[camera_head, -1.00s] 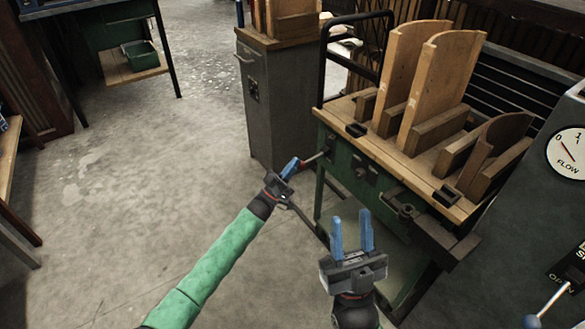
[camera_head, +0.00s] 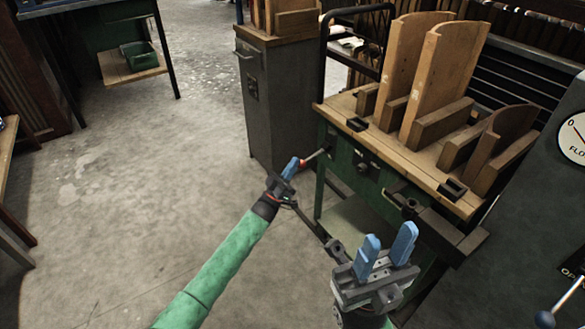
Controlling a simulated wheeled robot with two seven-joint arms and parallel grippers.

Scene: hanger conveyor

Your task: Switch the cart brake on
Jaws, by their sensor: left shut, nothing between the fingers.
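The green cart (camera_head: 336,165) with a wooden top stands right of centre.
Curved wooden boards (camera_head: 442,80) stand in slotted blocks on the cart top. A grey cabinet (camera_head: 268,105) stands behind the cart's left side. A grey machine with a flow gauge (camera_head: 573,138) is at the right. The floor at left is clear.

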